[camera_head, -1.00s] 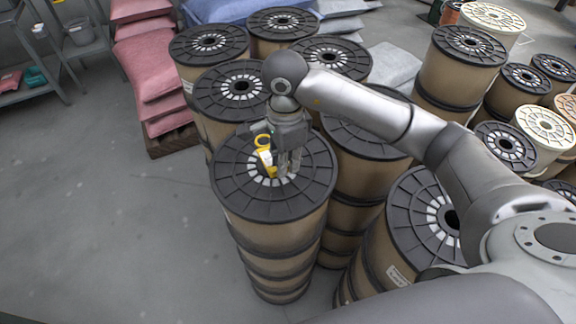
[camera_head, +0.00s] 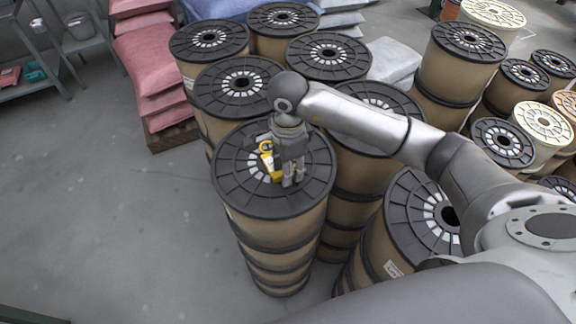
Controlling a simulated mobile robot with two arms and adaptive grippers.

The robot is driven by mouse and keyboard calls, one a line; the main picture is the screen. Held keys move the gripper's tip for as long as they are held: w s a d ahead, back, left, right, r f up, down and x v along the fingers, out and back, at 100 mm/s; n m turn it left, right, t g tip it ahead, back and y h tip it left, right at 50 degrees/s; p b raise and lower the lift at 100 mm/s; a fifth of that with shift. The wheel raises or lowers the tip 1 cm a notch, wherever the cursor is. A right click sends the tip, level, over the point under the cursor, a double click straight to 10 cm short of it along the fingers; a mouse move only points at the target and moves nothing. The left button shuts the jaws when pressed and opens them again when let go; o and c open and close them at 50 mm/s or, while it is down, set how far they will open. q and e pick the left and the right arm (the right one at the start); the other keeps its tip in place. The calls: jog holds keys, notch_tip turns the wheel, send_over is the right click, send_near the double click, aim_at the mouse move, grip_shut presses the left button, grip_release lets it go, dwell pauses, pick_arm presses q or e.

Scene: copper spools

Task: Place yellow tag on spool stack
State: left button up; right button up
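The yellow tag (camera_head: 267,158) is at the top of the front spool stack (camera_head: 240,196), near the hub of its dark flange. It looks tilted or leaning, and its right side is partly hidden by my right gripper. My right gripper (camera_head: 293,180) points down over the same flange, just right of the tag. Its two fingertips show a small gap with nothing seen between them. Whether a finger touches the tag cannot be told. My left gripper is not in view.
Other spool stacks (camera_head: 236,88) stand close behind and to the right (camera_head: 408,215). Pink sacks (camera_head: 150,62) lie on a pallet at the upper left, near a grey shelf (camera_head: 85,48). The floor at left (camera_head: 110,210) is clear.

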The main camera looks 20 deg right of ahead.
jog(key=shift+r, duration=0.2)
jog(key=shift+w+r, duration=0.1)
jog(key=shift+r, duration=0.25)
notch_tip(320, 180, up, 11)
jog(key=b, duration=0.2)
